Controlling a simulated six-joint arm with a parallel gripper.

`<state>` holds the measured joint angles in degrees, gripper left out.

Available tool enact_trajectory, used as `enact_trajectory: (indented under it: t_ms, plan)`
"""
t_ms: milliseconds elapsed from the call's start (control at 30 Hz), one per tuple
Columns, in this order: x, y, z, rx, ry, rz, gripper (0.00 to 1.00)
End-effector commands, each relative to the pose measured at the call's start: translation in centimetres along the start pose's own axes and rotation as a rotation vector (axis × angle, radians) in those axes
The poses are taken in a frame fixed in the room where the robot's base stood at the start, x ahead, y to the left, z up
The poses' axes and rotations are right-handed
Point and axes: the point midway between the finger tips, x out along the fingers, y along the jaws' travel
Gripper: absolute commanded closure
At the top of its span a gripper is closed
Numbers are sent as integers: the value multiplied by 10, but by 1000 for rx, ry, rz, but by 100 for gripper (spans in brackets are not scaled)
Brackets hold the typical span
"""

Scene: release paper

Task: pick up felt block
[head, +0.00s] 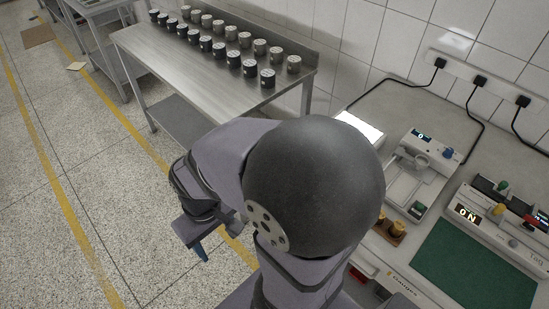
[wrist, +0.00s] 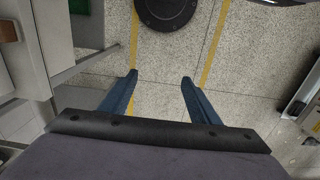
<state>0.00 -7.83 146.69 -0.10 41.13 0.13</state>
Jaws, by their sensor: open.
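My gripper (wrist: 159,76) is open and empty, with two blue fingers apart over the speckled floor in the wrist view. In the head view its blue fingertip (head: 201,253) shows to the left of my arm, over the floor and away from the bench. I cannot make out a felt block in either view. My arm hides part of the bench in the head view.
At right, the bench holds a green mat (head: 470,268), a grey device (head: 422,165), a device with a display (head: 495,212) and brass pieces (head: 390,230). A steel table (head: 185,75) carries several dark-and-silver cylinders. Open floor lies at left.

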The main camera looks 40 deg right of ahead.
Motion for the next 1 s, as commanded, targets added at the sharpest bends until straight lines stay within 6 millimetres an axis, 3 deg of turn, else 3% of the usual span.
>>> enact_trajectory:
  t_ms: [267, 533, 667, 733, 833, 1000]
  plan:
    - [-14, 23, 4, 106, -18, -1, 44]
    - [-22, 79, 50, 438, -201, -45, 44]
    - [-23, 89, 69, 702, -286, -147, 44]
    - [-20, 94, 63, 906, -282, -224, 44]
    - [-8, 113, 39, 1168, -204, -296, 44]
    - [17, 168, 1, 1454, -4, -285, 44]
